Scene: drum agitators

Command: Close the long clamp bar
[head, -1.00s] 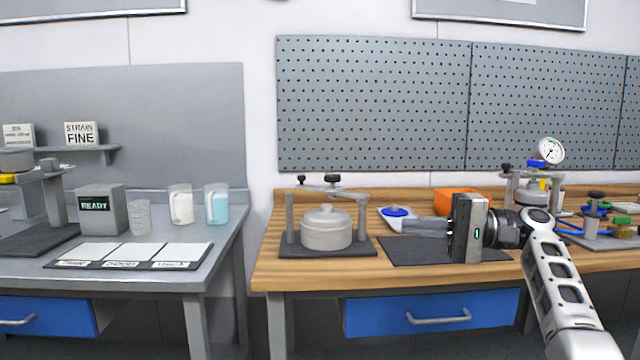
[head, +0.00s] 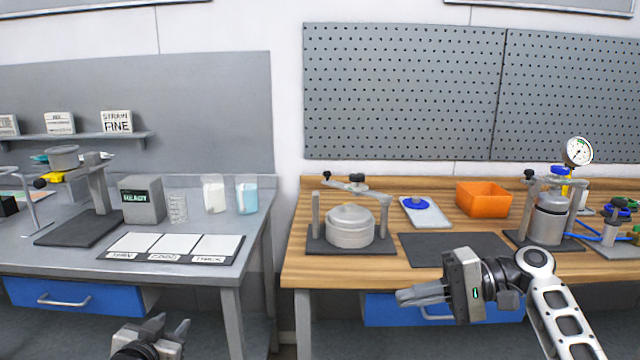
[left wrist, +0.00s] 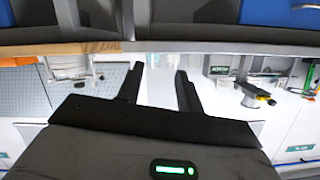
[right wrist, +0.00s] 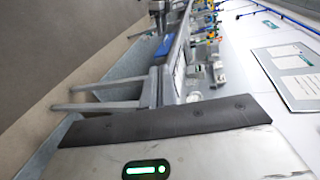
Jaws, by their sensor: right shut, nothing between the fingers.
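The grey long clamp bar (head: 345,184) runs over a round lidded metal vessel (head: 349,229) on the wooden bench. Its right end meets the top of the right post (head: 384,215). Its left end, with a black knob, appears behind and above the left post (head: 315,214), apart from that post's top. My right gripper (head: 400,297) is shut and empty, in front of the bench below the dark mat, pointing left. My left gripper (head: 172,328) is low in front of the grey table. Its fingers stand apart and empty in the left wrist view (left wrist: 157,85).
A dark mat (head: 455,248), a tray with a blue item (head: 415,204) and an orange bin (head: 484,197) lie right of the vessel. A second clamped vessel (head: 549,220) and a gauge (head: 578,152) stand further right. A gap separates the bench and grey table (head: 200,275).

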